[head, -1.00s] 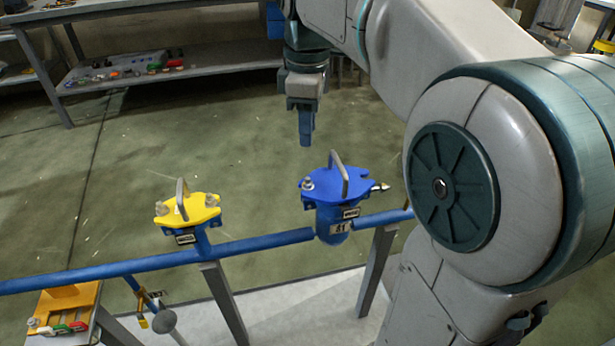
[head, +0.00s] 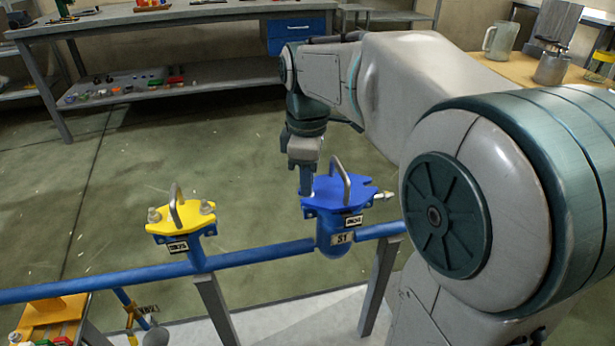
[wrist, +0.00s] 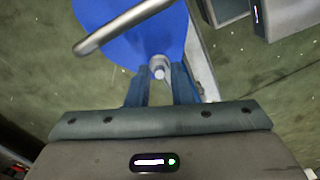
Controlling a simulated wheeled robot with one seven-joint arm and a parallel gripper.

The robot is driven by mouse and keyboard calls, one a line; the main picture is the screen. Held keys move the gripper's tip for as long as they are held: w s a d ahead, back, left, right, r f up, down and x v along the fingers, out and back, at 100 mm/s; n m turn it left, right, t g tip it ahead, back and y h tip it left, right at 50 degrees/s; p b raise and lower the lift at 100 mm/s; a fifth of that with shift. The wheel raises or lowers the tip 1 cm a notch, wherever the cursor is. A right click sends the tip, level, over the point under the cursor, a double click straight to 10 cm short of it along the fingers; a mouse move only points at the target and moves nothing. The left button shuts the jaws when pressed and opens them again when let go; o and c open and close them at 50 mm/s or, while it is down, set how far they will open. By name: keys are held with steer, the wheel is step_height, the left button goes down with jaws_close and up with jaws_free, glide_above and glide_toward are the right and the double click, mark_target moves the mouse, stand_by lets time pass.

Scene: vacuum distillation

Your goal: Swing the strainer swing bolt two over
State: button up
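The blue strainer (head: 335,222) stands in the blue pipe, with a blue lid (head: 337,190) under a bent metal handle. One swing bolt (head: 383,196) sticks out sideways at the right, clear of the lid's slot. The other swing bolt, at the lid's left edge, is hidden behind my gripper (head: 306,190) in the head view. The wrist view shows that bolt's pale nut (wrist: 159,68) between my two fingertips (wrist: 160,80), at the blue lid's edge. The nut nearly fills the gap; I cannot tell whether the fingers press on it.
A yellow-lidded strainer (head: 180,220) with upright bolts stands left on the same pipe (head: 100,284). A grey shelf bench (head: 170,88) is at the back, and a wooden table (head: 520,72) with vessels is at the back right. The floor behind the pipe is clear.

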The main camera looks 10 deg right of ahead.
jaws_close()
steer(key=a+f+h+p, duration=0.3)
steer(key=a+h+p, duration=0.3)
steer(key=h, duration=0.4)
steer(key=shift+a+f+h+p, duration=0.15)
steer(key=shift+a+h+p, duration=0.2)
steer(key=shift+p, duration=0.55)
steer(key=shift+o, duration=1.9)
jaws_free()
